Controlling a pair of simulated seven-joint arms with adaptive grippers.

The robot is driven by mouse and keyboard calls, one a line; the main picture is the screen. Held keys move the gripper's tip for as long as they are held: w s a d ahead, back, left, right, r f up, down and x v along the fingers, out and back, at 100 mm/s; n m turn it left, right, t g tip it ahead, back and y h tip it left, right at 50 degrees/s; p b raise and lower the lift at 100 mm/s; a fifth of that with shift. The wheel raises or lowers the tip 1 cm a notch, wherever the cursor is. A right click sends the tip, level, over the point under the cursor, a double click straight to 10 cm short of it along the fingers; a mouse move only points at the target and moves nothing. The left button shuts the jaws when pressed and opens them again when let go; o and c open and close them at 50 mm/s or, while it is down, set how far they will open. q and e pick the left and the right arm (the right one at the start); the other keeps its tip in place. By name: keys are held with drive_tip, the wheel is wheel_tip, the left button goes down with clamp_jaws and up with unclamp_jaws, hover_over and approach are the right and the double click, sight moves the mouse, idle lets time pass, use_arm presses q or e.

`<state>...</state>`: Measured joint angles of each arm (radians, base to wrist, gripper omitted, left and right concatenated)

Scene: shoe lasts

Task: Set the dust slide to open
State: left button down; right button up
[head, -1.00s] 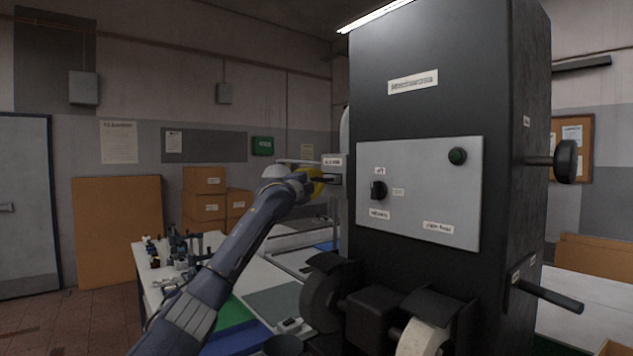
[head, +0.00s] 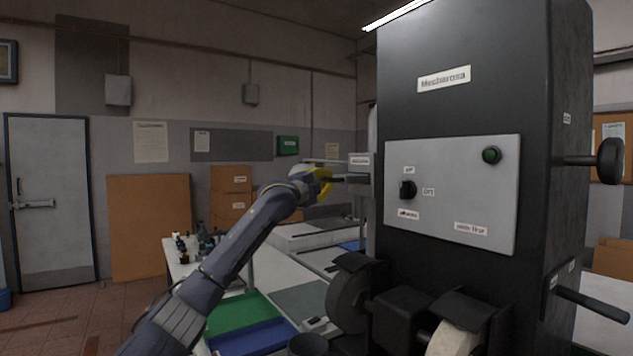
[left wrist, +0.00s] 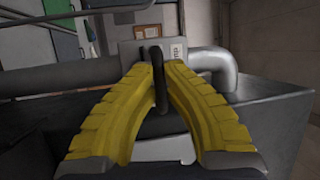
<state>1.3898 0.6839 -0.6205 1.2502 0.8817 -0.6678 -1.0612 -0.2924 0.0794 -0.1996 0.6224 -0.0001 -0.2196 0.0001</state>
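The dust slide's labelled grey housing (head: 360,160) sits on the left side of the dark machine in the head view. It shows at the top of the left wrist view (left wrist: 148,48). A dark bar (head: 346,180) spans between the housing and my left gripper (head: 321,182). In the left wrist view a dark upright handle (left wrist: 158,82) stands between the yellow fingertips of my left gripper (left wrist: 160,72), which look closed in on it from both sides. The slide's inner part is hidden. My right gripper is in neither view.
The machine's control panel (head: 452,195) with a black knob and green button faces front. Grinding wheels (head: 350,298) stand below. A grey pipe (left wrist: 212,65) runs beside the housing. A workbench with green (head: 243,314) and blue trays lies behind my left arm.

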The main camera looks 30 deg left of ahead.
use_arm(q)
drive_tip(key=c, duration=1.5)
unclamp_jaws()
drive_tip(key=shift+a, duration=0.25)
drive_tip(key=shift+o, duration=0.2)
drive_tip(key=shift+d, duration=0.1)
drive_tip(key=s+a+f, duration=0.1)
drive_tip(key=s+f, duration=0.1)
drive_tip(key=s, duration=0.9)
drive_tip(key=shift+s+a, duration=0.15)
drive_tip(key=shift+s, duration=0.25)
